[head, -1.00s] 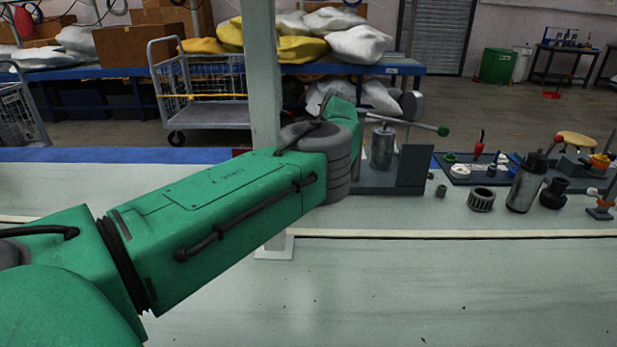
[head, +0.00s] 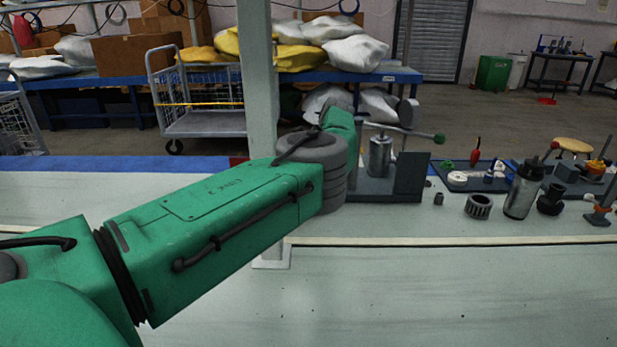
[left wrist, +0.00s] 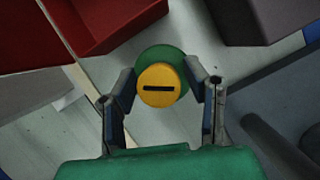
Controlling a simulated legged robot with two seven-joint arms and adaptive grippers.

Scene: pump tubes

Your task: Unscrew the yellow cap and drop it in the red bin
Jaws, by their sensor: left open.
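The yellow cap (left wrist: 157,88) is round with a dark slot across its top. It sits against a round green part (left wrist: 162,54) in the left wrist view. My left gripper (left wrist: 160,76) is open, with one finger on each side of the cap; whether either finger touches it I cannot tell. A red bin (left wrist: 110,20) shows at the upper left of that view, cut off by the frame edge. In the head view my left arm hides the cap and the left gripper's fingers. My right gripper is in neither view.
A grey fixture with a metal cylinder (head: 380,157) and a green-knobbed lever stands beside my left wrist. A pale upright post (head: 257,90) rises behind my arm. The front of the table is clear.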

